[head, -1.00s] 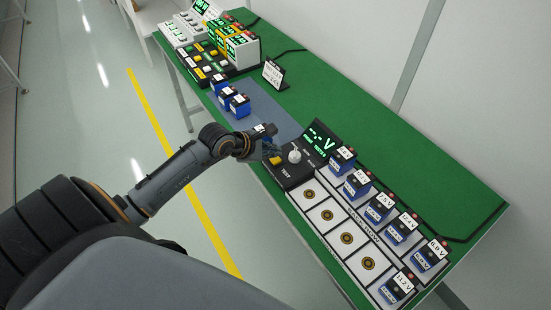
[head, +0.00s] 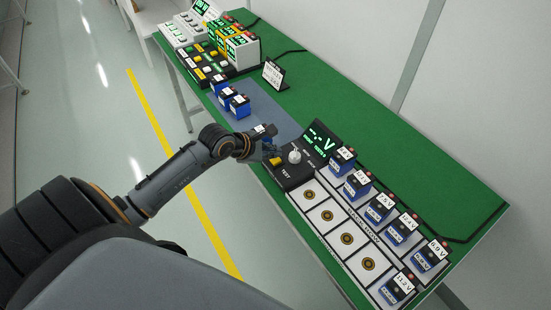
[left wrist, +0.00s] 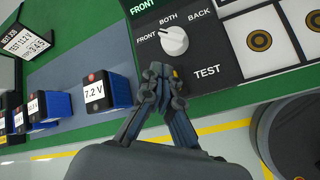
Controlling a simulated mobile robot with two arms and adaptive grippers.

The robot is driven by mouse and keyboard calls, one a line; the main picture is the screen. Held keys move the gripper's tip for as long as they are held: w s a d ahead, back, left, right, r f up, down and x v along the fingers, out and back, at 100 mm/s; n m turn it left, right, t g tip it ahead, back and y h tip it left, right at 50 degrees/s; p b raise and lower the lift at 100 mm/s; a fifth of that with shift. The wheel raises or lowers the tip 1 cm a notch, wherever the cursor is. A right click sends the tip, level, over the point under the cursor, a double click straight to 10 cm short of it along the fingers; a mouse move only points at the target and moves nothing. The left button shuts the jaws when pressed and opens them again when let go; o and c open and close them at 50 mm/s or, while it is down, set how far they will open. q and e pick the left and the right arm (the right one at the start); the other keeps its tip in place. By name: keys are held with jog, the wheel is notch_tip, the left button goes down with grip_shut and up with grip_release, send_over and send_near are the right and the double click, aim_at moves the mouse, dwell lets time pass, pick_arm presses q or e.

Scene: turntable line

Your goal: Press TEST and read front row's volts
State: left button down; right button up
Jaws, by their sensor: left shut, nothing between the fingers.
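The tester box (head: 288,174) sits on the green bench with a white selector knob (head: 294,155) and a yellow TEST button (head: 276,161). Its tilted display (head: 319,141) shows green dashes and a V, no number. In the left wrist view the knob (left wrist: 174,41) has FRONT, BOTH and BACK around it, and the display edge reads FRONT. My left gripper (head: 268,147) is shut and empty, close to the button; in the left wrist view its fingertips (left wrist: 160,72) cover most of the button. Contact cannot be told. My right gripper is out of view.
The battery rack (head: 338,236) holds several blue batteries in the back row. The front row has one battery (head: 398,288) labelled 11.2 V at its near end and several bare round contacts. More blue batteries (head: 239,105) stand on a blue-grey mat left of the tester.

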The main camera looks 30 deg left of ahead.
aim_at(274, 161)
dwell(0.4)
pick_arm(q)
jog(key=shift+f+b, duration=0.4)
jog(key=shift+b, duration=0.05)
jog(key=shift+f+b, duration=0.45)
dwell(0.4)
jog(key=shift+r, duration=0.15)
dwell(0.3)
jog(key=shift+r+p, duration=0.6)
jog(key=shift+r, duration=0.1)
jog(key=shift+r, duration=0.1)
jog(key=shift+r+p, duration=1.7)
jog(key=shift+r, duration=0.75)
jog(key=shift+d, duration=0.1)
